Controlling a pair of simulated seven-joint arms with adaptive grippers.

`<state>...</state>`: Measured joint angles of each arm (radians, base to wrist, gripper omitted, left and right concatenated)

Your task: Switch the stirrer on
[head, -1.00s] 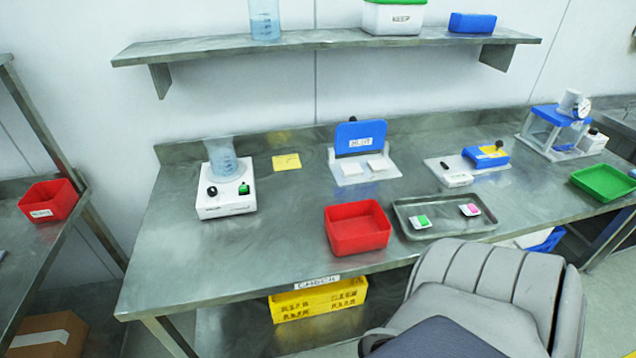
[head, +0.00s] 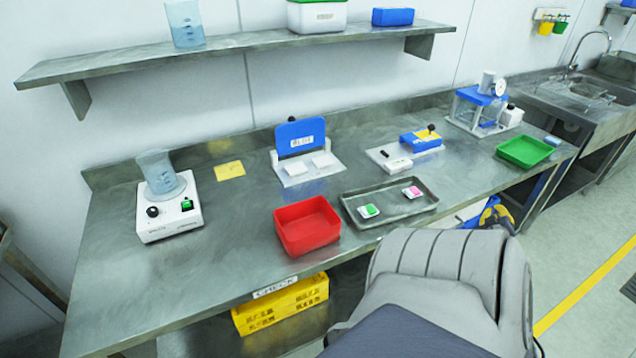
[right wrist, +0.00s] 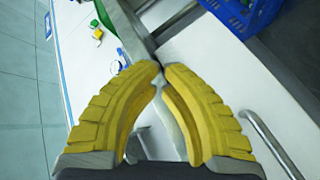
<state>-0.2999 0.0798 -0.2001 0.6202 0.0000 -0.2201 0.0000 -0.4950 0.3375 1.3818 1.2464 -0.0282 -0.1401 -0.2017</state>
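The stirrer (head: 170,228) is a white box at the left of the steel bench in the head view. It has a black knob (head: 152,211) and a green switch (head: 187,204) on its top, and a beaker (head: 160,174) of pale blue liquid stands on it. I cannot tell the switch's position. My left gripper is not in view.
A red bin (head: 307,226), a steel tray (head: 390,221) and a yellow note (head: 229,170) are on the bench. A shelf (head: 240,40) hangs above. The bench in front of the stirrer is clear.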

